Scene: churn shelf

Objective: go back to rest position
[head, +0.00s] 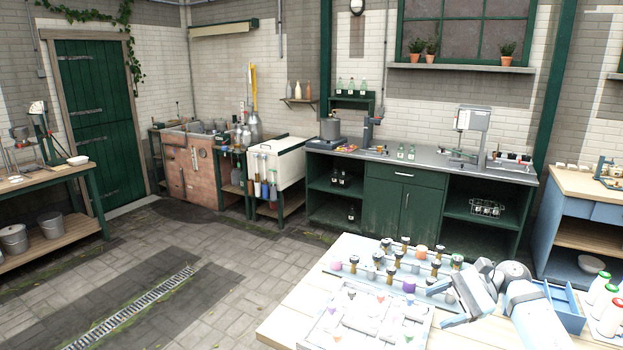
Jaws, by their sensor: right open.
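My right gripper (441,303) is at the lower right of the head view, over the near wooden table (278,322). Its jaws point left and are open, with nothing seen between them. It is just right of a pale tray (312,332) holding small coloured pieces, and in front of a grey rack with several dark-topped bottles (405,243). Whether it touches the things beside it cannot be told. My left gripper is not in view.
A blue compartment box (566,307) is right of my right arm, with white bottles (600,288) at the right edge. The table's front left corner is bare. The paved floor (190,290) left of the table is open. Green cabinets (400,205) stand behind.

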